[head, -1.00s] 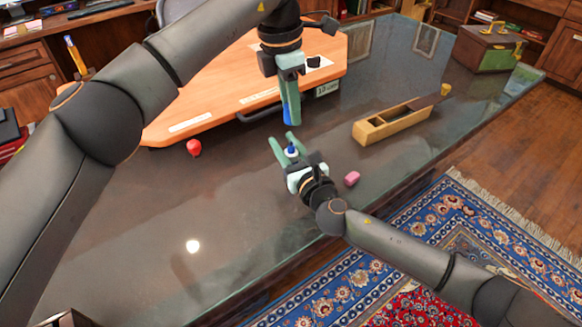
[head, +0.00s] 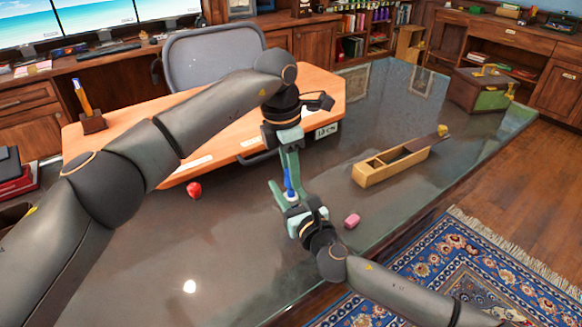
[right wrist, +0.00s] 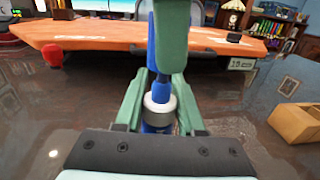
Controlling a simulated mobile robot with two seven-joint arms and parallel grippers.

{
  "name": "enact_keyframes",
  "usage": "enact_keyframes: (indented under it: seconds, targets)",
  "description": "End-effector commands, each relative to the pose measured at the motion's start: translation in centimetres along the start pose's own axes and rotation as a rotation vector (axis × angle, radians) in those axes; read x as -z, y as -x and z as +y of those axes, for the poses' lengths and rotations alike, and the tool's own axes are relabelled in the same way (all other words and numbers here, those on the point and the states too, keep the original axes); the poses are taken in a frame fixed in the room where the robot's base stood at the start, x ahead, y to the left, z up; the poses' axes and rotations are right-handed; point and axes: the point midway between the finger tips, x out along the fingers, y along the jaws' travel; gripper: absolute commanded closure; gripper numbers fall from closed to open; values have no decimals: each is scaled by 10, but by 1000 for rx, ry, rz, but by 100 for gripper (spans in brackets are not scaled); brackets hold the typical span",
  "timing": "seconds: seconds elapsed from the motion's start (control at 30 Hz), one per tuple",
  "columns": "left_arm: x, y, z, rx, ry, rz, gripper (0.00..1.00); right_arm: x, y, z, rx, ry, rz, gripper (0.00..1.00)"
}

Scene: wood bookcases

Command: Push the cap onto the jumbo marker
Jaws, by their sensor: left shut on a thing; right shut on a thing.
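My left gripper (head: 290,168) points down and is shut on a long blue cap (right wrist: 151,48). My right gripper (head: 284,196) points up from below and is shut on the marker, whose white collar (right wrist: 158,104) and blue tip show between the green fingers in the right wrist view. The cap is right above the marker's tip, roughly in line with it. A left finger hides part of the cap, so I cannot tell whether the two touch or how far the tip is inside. Both are held above the dark glossy desk.
A long wooden box (head: 385,165) stands farther right. A red knob-like object (head: 194,190) is at the left. The desk's front left is clear.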

Motion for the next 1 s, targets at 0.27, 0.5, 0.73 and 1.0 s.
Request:
enact_keyframes:
  seconds: [0.27, 0.5, 0.73, 1.0]
  targets:
    - [0, 0, 0, 0, 0, 0, 100, 0, 0, 0, 0, 0, 1, 100]
    - [2, -12, 0, 1, -1, 2, 100, 0, 0, 0, 0, 0, 1, 100]
    - [2, -18, 0, 0, -1, 0, 100, 0, 0, 0, 0, 0, 1, 100]
    - [2, -17, 0, 0, -1, 0, 100, 0, 0, 0, 0, 0, 1, 100]
